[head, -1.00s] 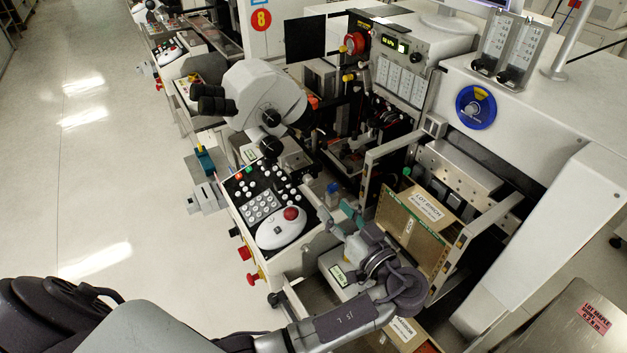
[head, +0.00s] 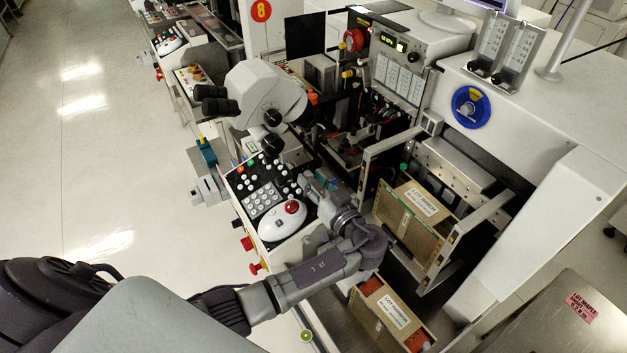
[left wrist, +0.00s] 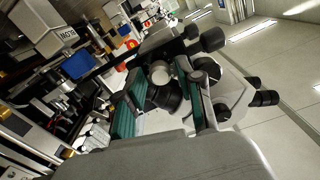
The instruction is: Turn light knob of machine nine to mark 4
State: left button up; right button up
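My left gripper (head: 318,182) is over the right edge of the button panel (head: 262,188) on the nearest machine. In the left wrist view its two teal-padded fingers are apart, with nothing held between them (left wrist: 165,85). Beyond the fingers is the white microscope head (head: 265,88), with a dark round knob (head: 272,145) on its lower side. A dark round part (left wrist: 165,98) shows between the fingers in the wrist view. I cannot tell which knob is the light knob, and no mark 4 is readable. My right gripper is out of view.
A white mouse-like device with a red ball (head: 283,220) sits on the panel. A blue dial (head: 470,107) is on the white housing at right. Labelled boxes (head: 410,222) stand right of my arm. A sign with 8 (head: 261,11) marks the machine behind. The floor at left is clear.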

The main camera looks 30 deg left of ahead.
pick_arm(q)
grip_shut()
jog(key=shift+m, duration=0.3)
